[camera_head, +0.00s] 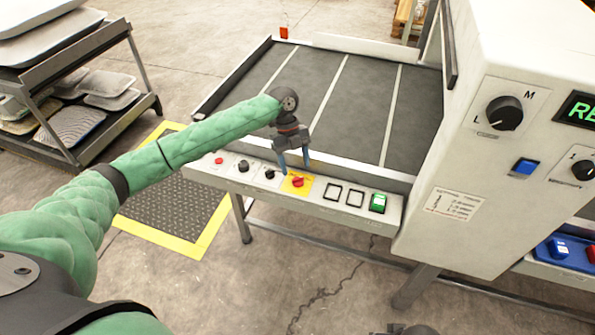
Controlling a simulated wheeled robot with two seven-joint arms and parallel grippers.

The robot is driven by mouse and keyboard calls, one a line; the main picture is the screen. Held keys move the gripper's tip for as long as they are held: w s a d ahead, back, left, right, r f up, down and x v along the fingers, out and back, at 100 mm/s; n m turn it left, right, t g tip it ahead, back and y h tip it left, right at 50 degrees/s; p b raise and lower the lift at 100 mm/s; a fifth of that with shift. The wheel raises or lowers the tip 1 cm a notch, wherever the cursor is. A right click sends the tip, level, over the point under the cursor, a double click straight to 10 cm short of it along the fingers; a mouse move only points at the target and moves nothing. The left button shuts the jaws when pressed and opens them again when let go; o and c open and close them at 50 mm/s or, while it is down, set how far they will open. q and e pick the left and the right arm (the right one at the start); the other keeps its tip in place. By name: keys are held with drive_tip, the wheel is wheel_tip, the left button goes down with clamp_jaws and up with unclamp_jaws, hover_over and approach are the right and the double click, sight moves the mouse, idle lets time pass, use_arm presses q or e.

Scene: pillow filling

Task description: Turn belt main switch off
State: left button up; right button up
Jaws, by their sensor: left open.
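The belt main switch (298,182) is a red rotary knob on a yellow plate, set in the white control strip at the front edge of the belt table. My left gripper (294,166) points down just above and behind the knob, its two blue-grey fingers apart with nothing between them. The fingertips are close to the yellow plate; I cannot tell whether they touch the knob. The knob's exact angle is too small to read. My right gripper does not show clearly.
The control strip (225,172) also carries a small red button, black knobs (243,166), dark square frames and a green-lit switch (378,203). A white machine cabinet (440,230) stands at right.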

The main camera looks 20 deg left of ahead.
sight(298, 178)
use_arm(q)
drive_tip(key=shift+p+x, duration=0.3)
drive_tip(key=shift+x, duration=1.75)
drive_tip(key=c, duration=1)
